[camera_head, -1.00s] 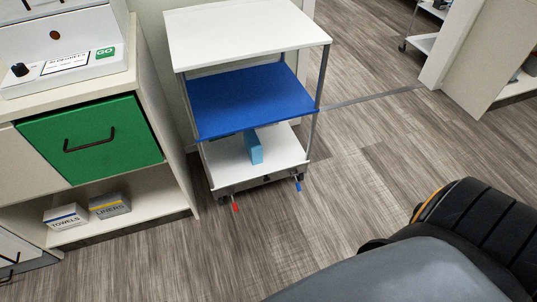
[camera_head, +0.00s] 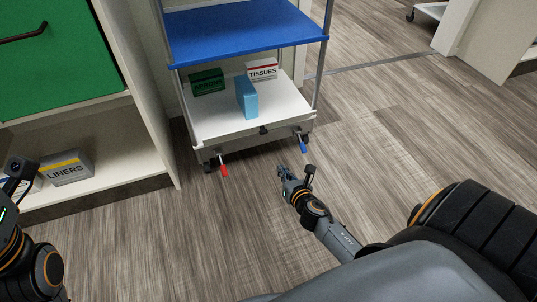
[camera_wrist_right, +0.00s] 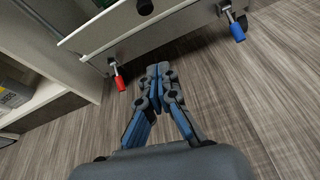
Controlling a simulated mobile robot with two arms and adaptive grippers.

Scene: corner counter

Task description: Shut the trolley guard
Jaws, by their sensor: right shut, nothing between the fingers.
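The trolley (camera_head: 245,44) is white with a blue middle shelf. A grey front strip with a dark knob (camera_head: 263,130) runs along the edge of its bottom shelf; I cannot tell for sure whether this is the guard or how it is hinged. My right gripper (camera_head: 282,172) is shut and empty, low over the floor in front of the trolley, apart from it. In the right wrist view its fingertips (camera_wrist_right: 158,68) meet, below the strip, between the red (camera_wrist_right: 120,82) and blue (camera_wrist_right: 237,31) pedals.
The bottom shelf holds a light blue box (camera_head: 246,97), a green box (camera_head: 207,82) and a tissues box (camera_head: 262,69). A cabinet (camera_head: 150,110) with a green drawer and a liners box (camera_head: 67,168) stands close on the left.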

